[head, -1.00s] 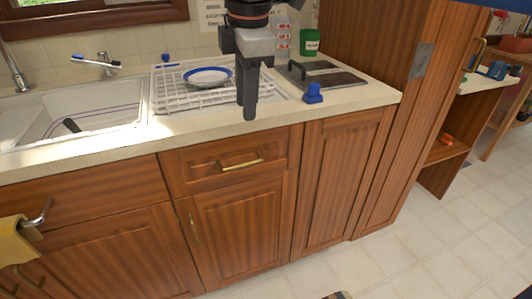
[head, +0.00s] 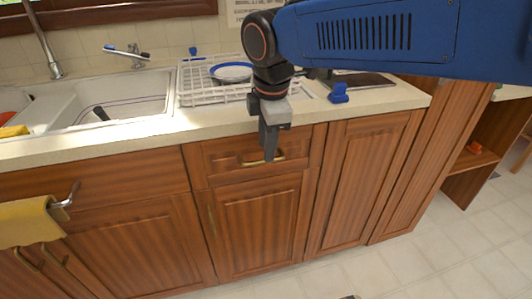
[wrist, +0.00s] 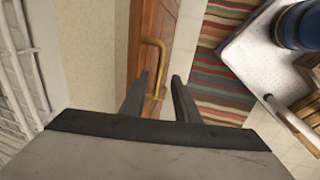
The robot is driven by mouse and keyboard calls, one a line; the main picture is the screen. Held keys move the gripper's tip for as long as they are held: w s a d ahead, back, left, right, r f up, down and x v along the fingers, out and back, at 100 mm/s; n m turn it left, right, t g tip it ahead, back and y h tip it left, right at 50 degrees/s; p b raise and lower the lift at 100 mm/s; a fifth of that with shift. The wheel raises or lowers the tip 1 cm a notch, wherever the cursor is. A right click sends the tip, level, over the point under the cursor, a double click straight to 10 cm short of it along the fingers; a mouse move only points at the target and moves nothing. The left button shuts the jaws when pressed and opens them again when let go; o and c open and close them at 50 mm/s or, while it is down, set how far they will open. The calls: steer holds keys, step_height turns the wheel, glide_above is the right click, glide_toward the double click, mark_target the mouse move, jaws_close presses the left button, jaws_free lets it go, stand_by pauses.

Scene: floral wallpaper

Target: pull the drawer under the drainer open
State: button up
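The drawer (head: 220,155) is a wooden front with a brass bar handle (head: 245,163), shut, under the counter below the white drainer rack (head: 193,93). My gripper (head: 270,158) points down in front of the drawer, and its fingers overlap the handle in the head view. In the wrist view my gripper (wrist: 157,95) has its two fingers apart, with the handle (wrist: 157,50) lying ahead in the gap between them. It is open and holds nothing. I cannot tell whether a finger touches the handle. The drainer rack (wrist: 25,65) also shows at the left of the wrist view.
A blue-white plate (head: 231,72) sits in the rack. The sink (head: 120,95) is to the left, with a yellow towel (head: 28,222) on a bar below. A blue object (head: 339,93) stands on the counter. The tiled floor (head: 440,250) before the cabinets looks clear at right.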

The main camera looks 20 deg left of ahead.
steer(key=shift+w+a+f, duration=0.1)
steer(key=shift+w+f, duration=0.05)
steer(key=shift+f, duration=0.75)
steer(key=shift+w+a+f, duration=0.1)
steer(key=shift+w+f, duration=0.05)
steer(key=shift+f, duration=0.7)
steer(key=shift+c, duration=0.4)
jaws_close()
